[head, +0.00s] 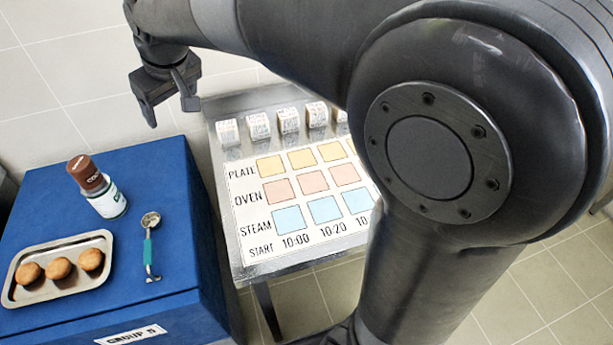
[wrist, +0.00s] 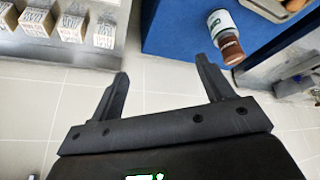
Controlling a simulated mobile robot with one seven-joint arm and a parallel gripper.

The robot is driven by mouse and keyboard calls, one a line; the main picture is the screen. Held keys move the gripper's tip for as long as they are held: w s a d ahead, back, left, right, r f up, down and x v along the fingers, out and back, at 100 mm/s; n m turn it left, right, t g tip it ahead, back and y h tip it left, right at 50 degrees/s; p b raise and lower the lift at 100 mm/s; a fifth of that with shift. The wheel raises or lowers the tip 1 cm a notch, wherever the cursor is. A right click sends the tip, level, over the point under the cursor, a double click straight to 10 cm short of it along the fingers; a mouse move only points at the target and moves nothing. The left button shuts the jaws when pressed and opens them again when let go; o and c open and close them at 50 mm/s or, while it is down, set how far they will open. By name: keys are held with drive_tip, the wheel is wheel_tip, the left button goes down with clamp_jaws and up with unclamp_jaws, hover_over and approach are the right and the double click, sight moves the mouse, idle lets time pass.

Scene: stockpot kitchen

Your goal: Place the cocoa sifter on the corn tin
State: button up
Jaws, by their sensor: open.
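The brown cocoa sifter (head: 85,172) stands on top of the corn tin (head: 108,201), a white can with a green label, on the blue block. The two look in line and touching in the head view. In the wrist view, the sifter (wrist: 231,49) and the tin (wrist: 220,22) show at the top right, beyond one finger. My gripper (head: 170,112) is open and empty, raised up and to the right of the sifter in the head view, apart from both. In the wrist view, only floor shows between its fingers (wrist: 163,70).
On the blue block (head: 60,212) lie a metal tray (head: 70,292) with three buns and a teal-handled scoop (head: 149,245). A metal table (head: 228,150) to the right bears a printed chart (head: 290,195) and a row of white cubes (head: 259,126). Tiled floor lies around.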

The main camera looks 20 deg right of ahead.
drive_tip(key=s+d+f+m+h, duration=0.1)
drive_tip(key=s+d+f+m, duration=0.1)
drive_tip(key=s+d, duration=0.9)
drive_tip(key=s+d+f+m+t+h, duration=0.1)
drive_tip(key=s+d+f+m, duration=0.2)
drive_tip(key=s+d, duration=0.8)
drive_tip(key=shift+f+m, duration=0.25)
drive_tip(key=shift+m, duration=0.75)
drive_tip(key=shift+s+d, duration=0.1)
